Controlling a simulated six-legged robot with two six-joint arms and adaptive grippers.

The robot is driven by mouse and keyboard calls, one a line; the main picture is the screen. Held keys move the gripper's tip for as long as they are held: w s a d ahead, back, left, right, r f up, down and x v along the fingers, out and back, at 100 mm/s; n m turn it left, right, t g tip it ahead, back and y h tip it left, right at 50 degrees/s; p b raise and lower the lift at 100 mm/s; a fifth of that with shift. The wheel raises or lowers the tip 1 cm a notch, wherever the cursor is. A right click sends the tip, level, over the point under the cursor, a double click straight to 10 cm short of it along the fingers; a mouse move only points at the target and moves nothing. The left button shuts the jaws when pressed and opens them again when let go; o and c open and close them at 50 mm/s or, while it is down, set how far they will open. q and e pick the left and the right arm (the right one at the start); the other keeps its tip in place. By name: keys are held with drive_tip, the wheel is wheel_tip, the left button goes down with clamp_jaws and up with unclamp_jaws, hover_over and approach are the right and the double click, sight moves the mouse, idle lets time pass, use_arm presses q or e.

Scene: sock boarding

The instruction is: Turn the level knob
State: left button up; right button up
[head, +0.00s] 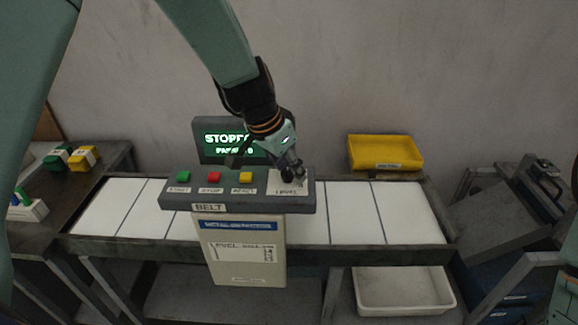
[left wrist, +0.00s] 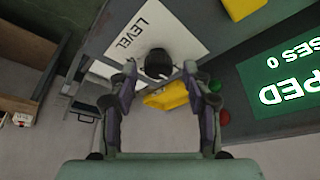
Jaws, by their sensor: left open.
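The level knob (left wrist: 158,63) is a dark round knob on a white plate marked LEVEL (head: 288,189), at the right end of the grey control panel (head: 240,202). My left gripper (head: 292,174) is right over this plate, pointing down. In the left wrist view its two fingers (left wrist: 160,72) are spread apart, with the knob between their tips. I cannot tell whether either finger touches it. In the head view the gripper mostly hides the knob. My right gripper does not show.
Green (head: 183,177), red (head: 214,178) and yellow (head: 246,178) buttons sit left of the plate. A screen (head: 229,120) behind them reads STOPPED. A white-slatted belt (head: 355,210) runs behind the panel. A yellow tray (head: 385,152) stands beyond it, a pale bin (head: 405,308) below.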

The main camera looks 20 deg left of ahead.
use_arm(q)
drive_tip(key=shift+s+a+r, duration=0.2)
drive_tip(key=shift+s+r, duration=0.05)
drive_tip(key=shift+s, duration=0.25)
drive_tip(key=shift+s+a+r, duration=0.15)
drive_tip(key=shift+s+r, duration=0.05)
drive_tip(key=shift+s, duration=0.3)
drive_tip(key=shift+c, duration=0.6)
drive_tip(key=shift+w+d+f, duration=0.2)
drive_tip(key=shift+w, duration=0.25)
drive_tip(key=shift+w+d+f, duration=0.15)
drive_tip(key=shift+w+f, duration=0.05)
drive_tip(key=shift+w, duration=0.25)
drive_tip(key=c, duration=0.5)
drive_tip(key=shift+c, duration=0.5)
drive_tip(key=shift+s+a+r, duration=0.2)
drive_tip(key=shift+s+r, duration=0.05)
drive_tip(key=shift+s, duration=0.2)
clamp_jaws()
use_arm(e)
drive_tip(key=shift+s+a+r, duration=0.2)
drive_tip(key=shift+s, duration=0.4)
